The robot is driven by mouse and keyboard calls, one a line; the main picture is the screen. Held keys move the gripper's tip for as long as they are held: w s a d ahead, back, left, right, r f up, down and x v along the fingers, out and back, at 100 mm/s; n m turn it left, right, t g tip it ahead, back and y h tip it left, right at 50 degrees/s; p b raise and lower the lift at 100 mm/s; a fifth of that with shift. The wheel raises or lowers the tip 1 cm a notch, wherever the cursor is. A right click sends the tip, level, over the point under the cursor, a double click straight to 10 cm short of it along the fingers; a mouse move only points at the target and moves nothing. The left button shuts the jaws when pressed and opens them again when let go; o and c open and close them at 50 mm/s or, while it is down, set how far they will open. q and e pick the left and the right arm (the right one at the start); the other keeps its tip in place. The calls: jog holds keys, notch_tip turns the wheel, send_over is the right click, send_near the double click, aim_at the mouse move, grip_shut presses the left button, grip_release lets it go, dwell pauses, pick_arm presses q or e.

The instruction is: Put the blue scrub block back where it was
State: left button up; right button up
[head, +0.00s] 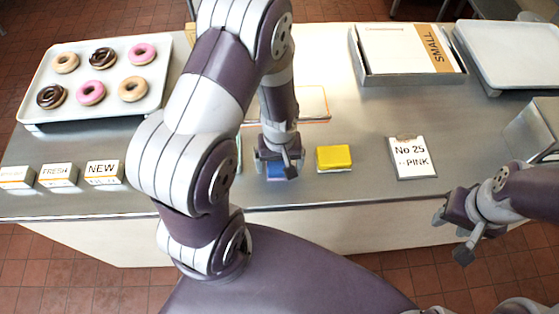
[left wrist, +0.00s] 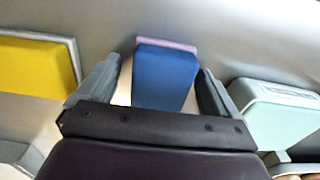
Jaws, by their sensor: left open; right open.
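The blue scrub block (left wrist: 165,78) has a thin purple layer along its far edge. In the left wrist view it lies between the two open fingers of my left gripper (left wrist: 162,88), with a small gap visible at each side. In the head view the blue block (head: 275,172) is mostly hidden under my left gripper (head: 278,168), near the front of the steel counter. My right gripper (head: 463,228) is open and empty, off the counter's front edge at the right.
A yellow block (head: 334,158) sits just right of my left gripper. A pale green item (left wrist: 285,110) shows in the wrist view. A clipboard (head: 410,160) lies further right. A donut tray (head: 140,106), small sign boxes (head: 103,172) and a box tray (head: 405,80) stand on the counter (head: 350,115).

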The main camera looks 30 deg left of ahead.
aim_at(280, 163)
pick_arm(q)
jog(key=shift+r, duration=0.3)
jog(key=s+d+r+m+t, duration=0.1)
jog(key=s+r+m, duration=0.2)
jog(key=r, duration=1)
jog(key=m, duration=0.3)
jog(key=shift+s+d+m, duration=0.2)
jog(key=shift+d+m, duration=0.1)
jog(key=shift+d, duration=0.1)
